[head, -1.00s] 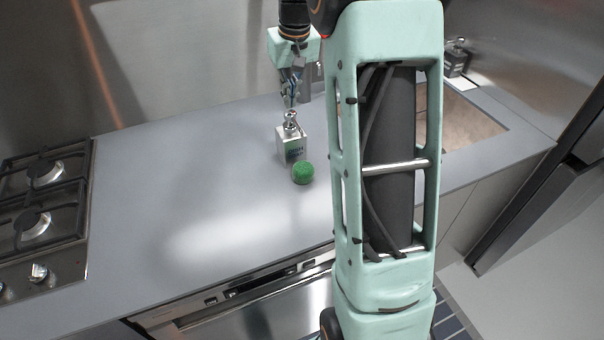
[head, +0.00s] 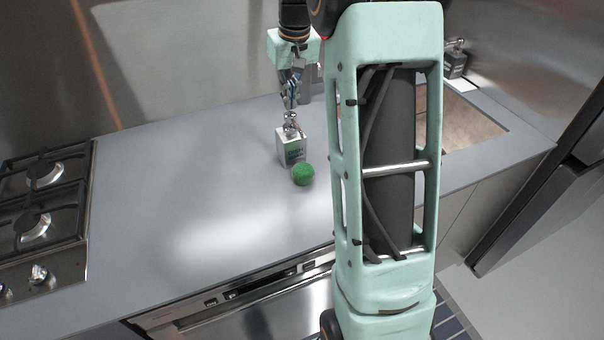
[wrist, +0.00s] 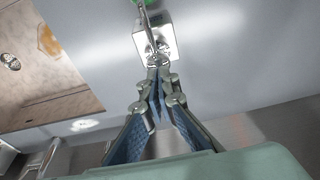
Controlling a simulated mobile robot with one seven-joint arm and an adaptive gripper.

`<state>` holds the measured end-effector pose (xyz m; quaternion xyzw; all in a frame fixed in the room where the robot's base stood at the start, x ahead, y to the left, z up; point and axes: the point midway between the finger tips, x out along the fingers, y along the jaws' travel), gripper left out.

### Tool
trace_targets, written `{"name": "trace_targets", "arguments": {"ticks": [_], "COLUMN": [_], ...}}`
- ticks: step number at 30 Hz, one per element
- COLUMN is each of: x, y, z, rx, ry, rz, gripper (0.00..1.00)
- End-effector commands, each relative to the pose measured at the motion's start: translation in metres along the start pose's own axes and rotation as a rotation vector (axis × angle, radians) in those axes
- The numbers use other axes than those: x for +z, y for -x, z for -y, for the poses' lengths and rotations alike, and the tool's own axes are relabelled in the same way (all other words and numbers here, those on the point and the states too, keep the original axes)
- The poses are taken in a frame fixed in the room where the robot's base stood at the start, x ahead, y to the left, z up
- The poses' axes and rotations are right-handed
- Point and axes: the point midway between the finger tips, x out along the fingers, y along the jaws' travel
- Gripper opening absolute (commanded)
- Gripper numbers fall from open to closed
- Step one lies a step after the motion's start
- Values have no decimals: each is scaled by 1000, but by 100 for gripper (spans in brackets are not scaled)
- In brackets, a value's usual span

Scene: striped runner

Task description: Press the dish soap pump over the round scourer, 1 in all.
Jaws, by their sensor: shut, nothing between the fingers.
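The dish soap bottle (head: 290,151), a pale box-shaped bottle with a metal pump (head: 290,121), stands upright on the grey counter. The round green scourer (head: 303,174) lies right in front of it, on the near side. My gripper (head: 291,106) is shut and empty, pointing down with its fingertips at the top of the pump; I cannot tell if they touch. In the wrist view the closed fingers (wrist: 158,78) end beside the pump head, with the bottle (wrist: 153,38) beyond and the scourer (wrist: 145,2) cut off at the top edge.
A gas hob (head: 45,200) is at the left. A sink (head: 465,122) is at the right, partly behind my arm, with a dark dispenser (head: 456,62) behind it. The counter (head: 190,180) between hob and bottle is clear. A metal wall stands behind.

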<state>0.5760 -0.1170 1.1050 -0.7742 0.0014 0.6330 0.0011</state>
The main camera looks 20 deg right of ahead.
Motion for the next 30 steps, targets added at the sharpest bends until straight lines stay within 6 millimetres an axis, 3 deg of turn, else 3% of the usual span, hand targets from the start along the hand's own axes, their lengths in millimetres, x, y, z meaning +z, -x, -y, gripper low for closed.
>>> {"name": "trace_targets", "arguments": {"ticks": [30], "x": [6], "y": [-30], "z": [0], "rx": [0], "ry": [0], "rz": [1], "gripper": [0]}}
